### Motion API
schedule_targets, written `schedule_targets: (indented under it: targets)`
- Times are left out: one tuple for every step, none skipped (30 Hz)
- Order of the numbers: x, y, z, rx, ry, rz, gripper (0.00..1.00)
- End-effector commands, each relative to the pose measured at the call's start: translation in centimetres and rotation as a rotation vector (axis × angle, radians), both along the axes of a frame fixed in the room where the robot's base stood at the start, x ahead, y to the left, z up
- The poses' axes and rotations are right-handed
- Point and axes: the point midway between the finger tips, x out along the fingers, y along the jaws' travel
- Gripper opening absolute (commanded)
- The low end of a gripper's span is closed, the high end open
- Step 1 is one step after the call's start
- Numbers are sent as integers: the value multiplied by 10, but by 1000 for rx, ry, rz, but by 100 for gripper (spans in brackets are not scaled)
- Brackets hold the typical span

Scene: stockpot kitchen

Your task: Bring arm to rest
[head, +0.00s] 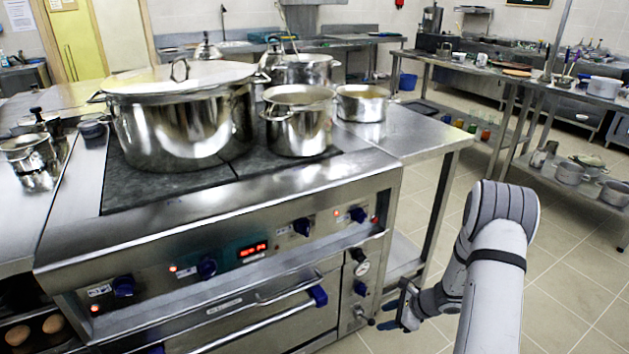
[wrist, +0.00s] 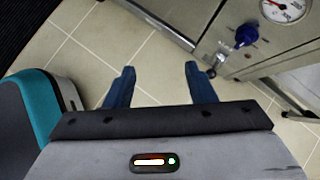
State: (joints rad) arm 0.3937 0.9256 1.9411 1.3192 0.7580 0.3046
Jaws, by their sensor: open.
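My gripper (head: 396,314) is low at the front right of the stove (head: 221,226) in the head view, beside its lower right corner. In the wrist view my gripper (wrist: 160,76) shows two blue fingers spread apart with only floor tiles between them, so it is open and empty. My arm, white and grey, bends down toward it from the right in the head view. In the wrist view the stove front (wrist: 205,22) with a blue knob and a round gauge lies just beyond the fingers, at the upper right. I cannot tell the exact gap to it.
A large lidded stockpot (head: 178,125) and smaller pots (head: 299,128) stand on the stove top. A steel side table (head: 425,137) adjoins the stove on the right. Shelved worktables (head: 478,68) stand farther back right. The tiled floor (head: 560,270) right of my arm is clear.

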Motion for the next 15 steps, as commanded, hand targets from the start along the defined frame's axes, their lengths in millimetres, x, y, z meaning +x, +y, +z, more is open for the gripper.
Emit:
schedule_targets:
  targets:
    - [0, 8, 43, -27, -41, 76, 50]
    - [-2, 13, 62, -42, -61, 124, 50]
    - [-6, 20, 86, -64, -90, 188, 50]
    - [-9, 24, 104, -81, -109, 236, 50]
    - [-13, 29, 121, -99, -130, 284, 50]
    - [-19, 35, 143, -122, -154, 348, 50]
    - [-24, 39, 160, -140, -175, 396, 50]
    - [-29, 44, 176, -158, -193, 443, 50]
    - [-36, 49, 198, -183, -219, 504, 50]
    - [-42, 53, 213, -202, -237, 551, 50]
    - [-48, 56, 228, -222, -255, 599, 50]
    - [-57, 60, 248, -250, -277, 660, 50]
    - [-64, 63, 262, -271, -295, 706, 50]
    - [-71, 66, 276, -293, -312, 752, 50]
    - [-81, 70, 294, -320, -333, 812, 50]
